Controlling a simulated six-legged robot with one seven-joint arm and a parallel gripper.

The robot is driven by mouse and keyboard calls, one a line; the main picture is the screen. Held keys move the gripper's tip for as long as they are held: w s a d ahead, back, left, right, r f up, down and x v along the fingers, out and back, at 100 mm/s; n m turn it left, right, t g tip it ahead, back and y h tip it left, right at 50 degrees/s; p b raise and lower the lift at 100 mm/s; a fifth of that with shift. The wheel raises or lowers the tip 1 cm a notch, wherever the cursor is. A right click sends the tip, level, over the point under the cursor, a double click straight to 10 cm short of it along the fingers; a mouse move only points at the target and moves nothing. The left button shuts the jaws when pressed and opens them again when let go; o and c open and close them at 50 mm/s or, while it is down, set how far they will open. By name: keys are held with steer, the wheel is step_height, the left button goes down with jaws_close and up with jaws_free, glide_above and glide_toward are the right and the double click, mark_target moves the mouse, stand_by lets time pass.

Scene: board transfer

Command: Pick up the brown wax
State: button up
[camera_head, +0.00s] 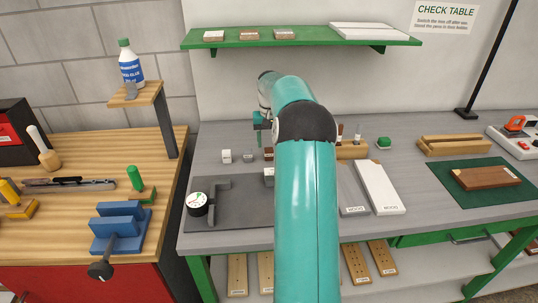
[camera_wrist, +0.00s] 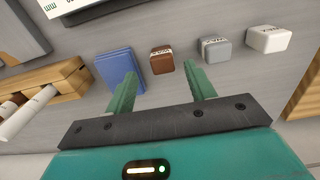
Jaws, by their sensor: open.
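The brown wax (camera_wrist: 162,61) is a small brown block with a white label, lying on the grey bench. In the wrist view it sits just beyond the tips of my gripper (camera_wrist: 160,74), roughly between the two green fingers. The fingers are apart with nothing between them. In the head view the brown wax (camera_head: 268,154) shows small on the bench, left of my arm. My arm hides much of the bench there, and the fingertips are hard to make out.
A grey block (camera_wrist: 215,49) and a white block (camera_wrist: 268,40) stand in a row to the right of the brown wax. A blue flat block (camera_wrist: 120,69) lies close on its left. A wooden holder (camera_wrist: 45,92) with white sticks is farther left.

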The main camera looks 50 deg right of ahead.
step_height(320, 180, down, 5)
steer(key=shift+w+a+f, duration=0.1)
steer(key=shift+w+f, duration=0.05)
steer(key=c, duration=1)
